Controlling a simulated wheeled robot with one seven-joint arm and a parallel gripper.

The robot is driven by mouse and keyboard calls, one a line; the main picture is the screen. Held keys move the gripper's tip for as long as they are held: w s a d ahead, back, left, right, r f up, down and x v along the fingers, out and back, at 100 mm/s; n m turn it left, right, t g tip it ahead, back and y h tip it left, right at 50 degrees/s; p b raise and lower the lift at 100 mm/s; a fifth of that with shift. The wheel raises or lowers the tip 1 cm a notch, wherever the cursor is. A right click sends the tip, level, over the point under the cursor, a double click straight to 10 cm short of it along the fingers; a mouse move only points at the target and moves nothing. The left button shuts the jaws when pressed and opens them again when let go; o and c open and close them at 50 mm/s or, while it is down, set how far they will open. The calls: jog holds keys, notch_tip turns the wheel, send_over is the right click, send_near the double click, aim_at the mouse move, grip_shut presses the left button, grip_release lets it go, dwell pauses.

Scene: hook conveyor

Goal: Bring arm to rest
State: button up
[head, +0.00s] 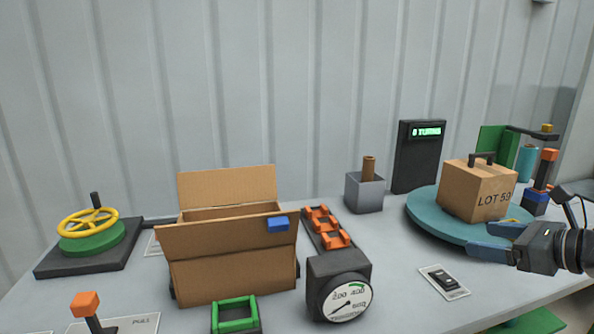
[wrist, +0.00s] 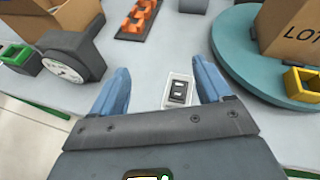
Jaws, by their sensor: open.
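My gripper (head: 488,241) is at the right of the head view, in front of the teal turntable (head: 436,228). Its blue fingers are apart with nothing between them. In the wrist view my gripper (wrist: 165,88) points over the table, and a small card with a dark switch picture (wrist: 179,92) shows beyond and between the fingers. A closed carton marked LOT (head: 470,188), with a dark handle on top, sits on the turntable. The rest of my arm is mostly outside the head view.
An open cardboard box (head: 232,270) stands left of centre, with a round gauge (head: 342,292) beside it. A yellow handwheel (head: 88,222) is at the far left. Bare table surrounds the card (head: 444,282).

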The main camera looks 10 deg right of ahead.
jog(key=s+a+f+n+h, duration=0.2)
jog(key=s+a+f+n, duration=0.15)
jog(key=a+f, duration=0.4)
jog(key=s+a+f+n+h, duration=0.1)
jog(key=s+a+f+n, duration=0.25)
jog(key=a+f, duration=0.35)
jog(key=s+a+f+n+h, duration=0.1)
jog(key=s+a+f+n, duration=0.2)
jog(key=s, duration=0.4)
jog(key=s+a+f+n+h, duration=0.1)
jog(key=s+a+f+n, duration=0.2)
jog(key=s, duration=0.5)
jog(key=s+a+r+n+t, duration=0.1)
jog(key=s+a+r+n, duration=0.1)
jog(key=s+r+n, duration=0.3)
jog(key=s+a+r+n+y, duration=0.1)
jog(key=s+r+n, duration=0.5)
jog(key=s+n, duration=0.7)
jog(key=shift+a+t, duration=0.4)
jog(key=shift+a, duration=0.4)
